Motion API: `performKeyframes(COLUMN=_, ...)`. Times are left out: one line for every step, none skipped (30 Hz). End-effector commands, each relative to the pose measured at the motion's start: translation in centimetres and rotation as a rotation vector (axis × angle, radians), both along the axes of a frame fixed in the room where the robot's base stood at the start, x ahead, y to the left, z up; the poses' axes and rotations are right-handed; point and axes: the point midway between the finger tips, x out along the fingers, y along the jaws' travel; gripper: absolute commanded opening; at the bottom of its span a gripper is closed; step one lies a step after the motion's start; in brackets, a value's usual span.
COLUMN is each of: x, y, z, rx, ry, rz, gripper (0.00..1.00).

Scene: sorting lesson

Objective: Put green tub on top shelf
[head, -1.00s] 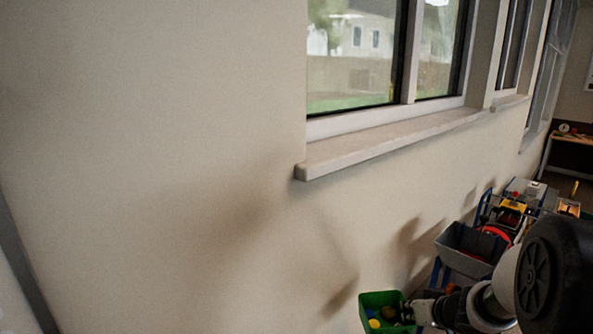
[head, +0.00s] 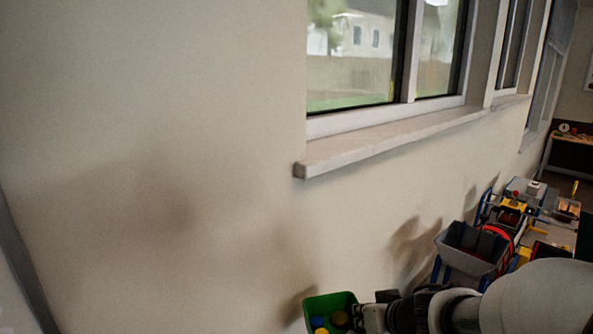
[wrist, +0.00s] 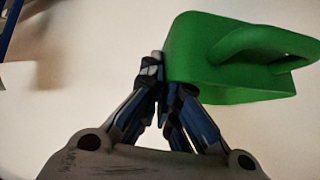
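The green tub (head: 345,297) is at the bottom of the head view, with blue and yellow round pieces inside. My gripper (head: 362,317) is at its right side, shut on its wall. In the wrist view the green tub (wrist: 230,87) fills the upper right, its looped handle to the right. My gripper's fingers (wrist: 166,75) meet at the tub's left edge there. The tub is held off any visible support. No shelf that I can clearly call the top one shows.
A grey bin (head: 452,257) on a blue frame stands to the right, with toys and red and yellow parts (head: 512,212) behind it. The window sill (head: 390,143) juts from the wall (head: 150,150) above the tub. A bench (head: 570,152) stands far right.

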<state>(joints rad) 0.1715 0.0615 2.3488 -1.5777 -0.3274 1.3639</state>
Motion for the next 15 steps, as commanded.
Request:
performKeyframes(x=0.1, y=-0.1, z=0.0, rx=0.001, ry=0.0, rz=-0.002, gripper=0.0)
performKeyframes(x=0.2, y=-0.3, z=-0.1, rx=0.001, ry=0.0, rz=-0.004, gripper=0.0)
performKeyframes(x=0.4, y=-0.5, z=-0.2, rx=0.0, ry=0.002, rz=-0.006, gripper=0.0)
performKeyframes(x=0.6, y=-0.7, z=-0.3, rx=0.0, ry=0.002, rz=-0.008, gripper=0.0)
performKeyframes(x=0.8, y=-1.0, z=-0.4, rx=0.0, ry=0.002, rz=-0.011, gripper=0.0)
performKeyframes(x=1.2, y=-1.5, z=-0.6, rx=0.0, ry=0.005, rz=-0.016, gripper=0.0)
performKeyframes(x=1.4, y=-1.8, z=-0.8, rx=0.0, ry=0.005, rz=-0.019, gripper=0.0)
performKeyframes(x=1.8, y=-2.2, z=-1.0, rx=0.001, ry=0.006, rz=-0.023, gripper=0.0)
performKeyframes(x=2.2, y=-2.8, z=-1.2, rx=0.001, ry=0.007, rz=-0.029, gripper=0.0)
performKeyframes(x=2.5, y=-3.2, z=-1.5, rx=0.001, ry=0.008, rz=-0.032, gripper=0.0)
performKeyframes(x=2.8, y=-3.7, z=-1.7, rx=0.001, ry=0.009, rz=-0.036, gripper=0.0)
performKeyframes(x=3.2, y=-4.3, z=-2.0, rx=0.001, ry=0.01, rz=-0.042, gripper=0.0)
performKeyframes(x=3.5, y=-4.8, z=-2.2, rx=0.001, ry=0.011, rz=-0.046, gripper=0.0)
performKeyframes(x=3.9, y=-5.3, z=-2.5, rx=0.0, ry=0.012, rz=-0.049, gripper=0.0)
performKeyframes(x=4.2, y=-5.9, z=-2.8, rx=0.001, ry=0.013, rz=-0.055, gripper=0.0)
